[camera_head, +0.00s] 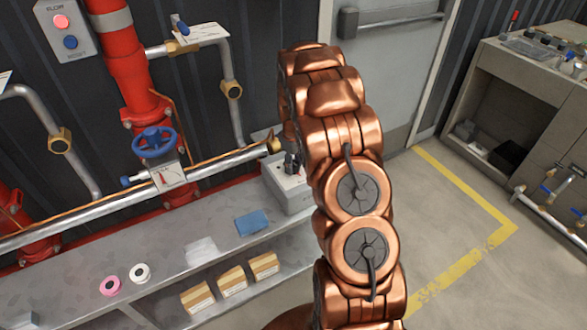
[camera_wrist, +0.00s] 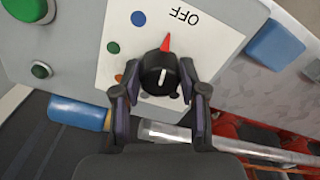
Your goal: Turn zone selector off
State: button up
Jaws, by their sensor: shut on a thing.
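The zone selector is a black round knob (camera_wrist: 158,72) with a red pointer (camera_wrist: 166,44) and a short white line. It sits on a white plate (camera_wrist: 203,45) on a grey box. The red pointer points up in the wrist view, toward the upside-down OFF lettering (camera_wrist: 184,16). Green, blue and orange dots lie to the knob's left. My gripper (camera_wrist: 160,68) is shut on the knob, one finger on each side. In the head view the grey box (camera_head: 291,200) stands at the shelf's right end; my arm and gripper hide the knob there.
A silver pipe (camera_head: 225,161) runs left of the box, with a blue handwheel (camera_head: 154,142) above it. A blue cloth (camera_head: 252,222) lies on the grey shelf (camera_head: 170,262). A grey door (camera_head: 385,60) is behind my arm; open floor lies to the right.

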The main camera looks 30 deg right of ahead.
aim_at(293, 164)
jog(key=shift+m+b, duration=0.5)
jog(key=shift+m, duration=0.6)
jog(key=o, duration=1.1)
jog(key=shift+o, duration=0.2)
jog(key=shift+r, duration=0.1)
notch_tip(293, 164, up, 12)
jog(key=shift+a, duration=0.1)
